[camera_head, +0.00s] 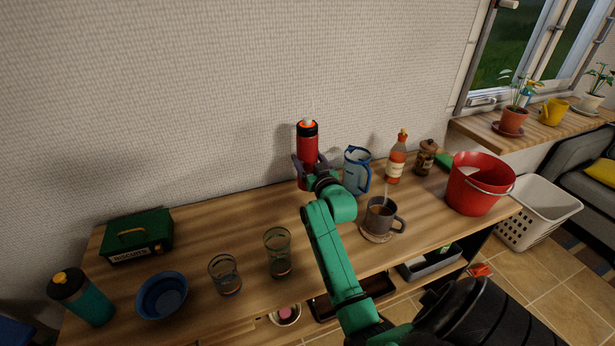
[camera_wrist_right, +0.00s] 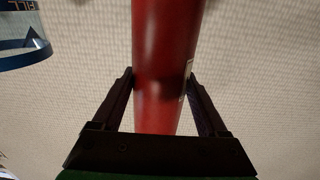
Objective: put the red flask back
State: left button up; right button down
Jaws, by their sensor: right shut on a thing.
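The red flask (camera_head: 308,147) has a black collar and a pale top with an orange ring. It is upright near the back of the wooden counter, close to the wall. My right gripper (camera_head: 307,172) is shut on its lower body, one finger on each side. In the right wrist view the red flask (camera_wrist_right: 165,60) fills the middle between the two dark fingers (camera_wrist_right: 162,100). Its base is partly hidden by the gripper, so I cannot tell whether it touches the counter. My left gripper does not show.
Right of the flask stand a blue jug (camera_head: 355,172), a sauce bottle (camera_head: 396,160), a grey mug (camera_head: 380,214) and a red bucket (camera_head: 478,184). Left are two glasses (camera_head: 278,252) (camera_head: 225,275), a blue bowl (camera_head: 162,296), a biscuit tin (camera_head: 138,236) and a teal flask (camera_head: 82,297).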

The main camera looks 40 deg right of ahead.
notch_tip(320, 180, down, 6)
jog(key=shift+s+r, duration=0.1)
jog(key=shift+r, duration=0.1)
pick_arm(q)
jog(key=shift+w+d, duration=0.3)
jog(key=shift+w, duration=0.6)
pick_arm(e)
jog(key=shift+f, duration=0.2)
jog(key=shift+f, duration=0.15)
grip_release()
jog(key=shift+r, duration=0.2)
jog(key=shift+s+a+f, duration=0.15)
jog(key=shift+s, duration=0.15)
pick_arm(q)
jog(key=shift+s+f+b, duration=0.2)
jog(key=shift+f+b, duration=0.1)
jog(key=shift+b, duration=0.05)
pick_arm(e)
jog(key=v, duration=1.1)
jog(key=shift+s, duration=0.2)
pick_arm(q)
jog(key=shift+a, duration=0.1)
